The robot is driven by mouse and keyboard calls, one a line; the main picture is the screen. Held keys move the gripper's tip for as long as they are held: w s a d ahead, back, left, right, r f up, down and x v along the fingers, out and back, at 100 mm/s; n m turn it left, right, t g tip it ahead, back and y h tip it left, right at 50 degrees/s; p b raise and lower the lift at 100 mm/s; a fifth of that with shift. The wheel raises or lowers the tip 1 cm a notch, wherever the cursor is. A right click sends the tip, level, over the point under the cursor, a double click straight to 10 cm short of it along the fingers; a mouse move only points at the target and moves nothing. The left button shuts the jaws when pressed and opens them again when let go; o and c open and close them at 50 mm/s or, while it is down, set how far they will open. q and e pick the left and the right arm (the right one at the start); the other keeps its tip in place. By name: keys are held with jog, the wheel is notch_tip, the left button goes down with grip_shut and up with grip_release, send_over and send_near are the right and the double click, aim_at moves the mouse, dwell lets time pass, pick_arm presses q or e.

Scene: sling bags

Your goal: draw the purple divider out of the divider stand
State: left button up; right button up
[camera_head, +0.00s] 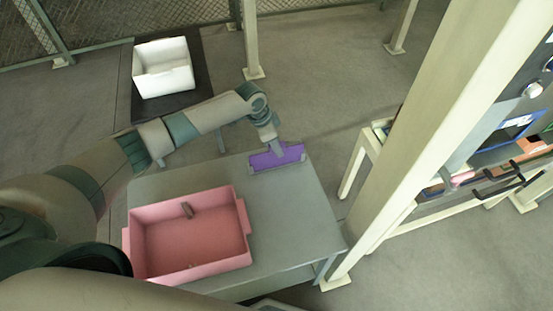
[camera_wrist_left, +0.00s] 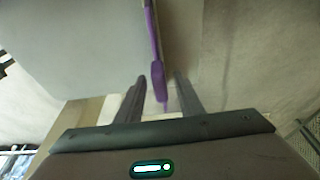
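The purple divider (camera_head: 277,158) is a flat panel at the far right part of the grey table, with small grey pieces at its ends. I cannot clearly make out the divider stand beneath it. My left gripper (camera_head: 275,146) reaches down to the divider's top edge from the far side. In the left wrist view the divider (camera_wrist_left: 158,80) shows edge-on between the two fingers of my left gripper (camera_wrist_left: 157,92). A gap shows on each side, so the fingers are open around it. My right gripper is not in view.
A pink bin (camera_head: 195,240) with a small grey object inside takes up the table's near left. The grey table (camera_head: 285,215) is bare to its right. A white bin (camera_head: 163,68) stands on a dark mat behind. A pale post (camera_head: 425,130) rises right of the table.

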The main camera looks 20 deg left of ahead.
pick_arm(q)
grip_shut()
jog(key=shift+r, duration=0.2)
jog(key=shift+r+p, duration=3.75)
jog(key=shift+r, duration=0.1)
jog(key=shift+r+p, duration=2)
